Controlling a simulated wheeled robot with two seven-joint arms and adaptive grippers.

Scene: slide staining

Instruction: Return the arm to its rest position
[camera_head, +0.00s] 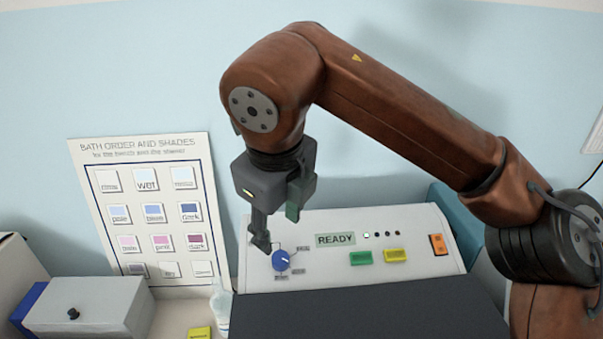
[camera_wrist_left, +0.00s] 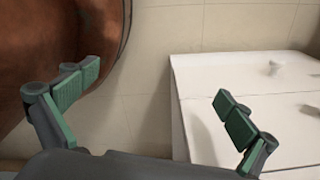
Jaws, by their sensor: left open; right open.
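My right arm (camera_head: 410,115) reaches in from the right in the head view, bent high over the control panel (camera_head: 325,285). My right gripper (camera_head: 276,226) points down, open and empty, with one fingertip just above or in front of the blue knob (camera_head: 281,260); I cannot tell whether they touch. My left gripper (camera_wrist_left: 160,92) shows only in the left wrist view. Its green-padded fingers are spread wide with nothing between them. The left arm is out of the head view.
The panel has a READY display (camera_head: 336,239), a green button (camera_head: 360,258), a yellow button (camera_head: 396,256) and an orange switch (camera_head: 438,244). A shade chart (camera_head: 104,240) leans behind at left, beside a grey box (camera_head: 90,306). A white surface (camera_wrist_left: 190,85) lies right of my left gripper.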

